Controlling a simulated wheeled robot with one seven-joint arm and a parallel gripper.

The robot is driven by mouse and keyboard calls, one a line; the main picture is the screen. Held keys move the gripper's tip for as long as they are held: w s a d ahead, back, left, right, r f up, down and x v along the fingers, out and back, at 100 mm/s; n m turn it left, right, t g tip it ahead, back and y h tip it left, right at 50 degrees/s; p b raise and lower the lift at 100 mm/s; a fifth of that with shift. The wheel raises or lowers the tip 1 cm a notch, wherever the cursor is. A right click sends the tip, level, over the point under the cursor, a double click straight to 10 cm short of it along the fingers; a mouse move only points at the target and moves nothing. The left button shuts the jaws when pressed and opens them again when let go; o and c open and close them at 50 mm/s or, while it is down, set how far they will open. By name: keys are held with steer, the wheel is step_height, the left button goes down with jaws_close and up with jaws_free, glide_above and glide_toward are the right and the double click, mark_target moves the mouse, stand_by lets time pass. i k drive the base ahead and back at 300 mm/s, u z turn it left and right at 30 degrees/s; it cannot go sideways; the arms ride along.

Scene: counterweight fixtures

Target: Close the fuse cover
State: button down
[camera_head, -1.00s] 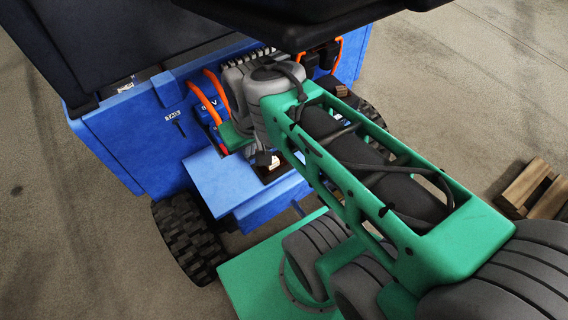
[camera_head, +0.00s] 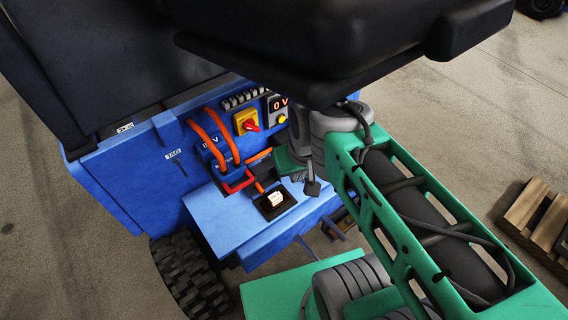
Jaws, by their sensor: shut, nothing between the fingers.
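A dark square recess (camera_head: 262,208) with a pale fuse-like block (camera_head: 276,199) in it lies open on the blue step of the machine, left of my arm. A dark panel stands just behind the recess, partly hidden; I cannot tell whether it is the fuse cover. My gripper (camera_head: 312,187), at the end of my green arm, is shut and empty, a little right of and above the recess in the picture. It is small here and partly hidden by my wrist.
Orange cables (camera_head: 205,133) loop into a blue connector, with a red handle (camera_head: 240,184) below. A large black cover (camera_head: 340,45) overhangs my wrist. A wooden pallet (camera_head: 540,215) lies at right.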

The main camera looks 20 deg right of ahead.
mark_target(261, 176)
steer(key=u, duration=0.1)
steer(key=k, duration=0.65)
steer(key=z, duration=1.4)
steer(key=i, duration=0.8)
steer(key=u, duration=2.65)
steer(key=i, duration=0.6)
steer(key=u, duration=0.3)
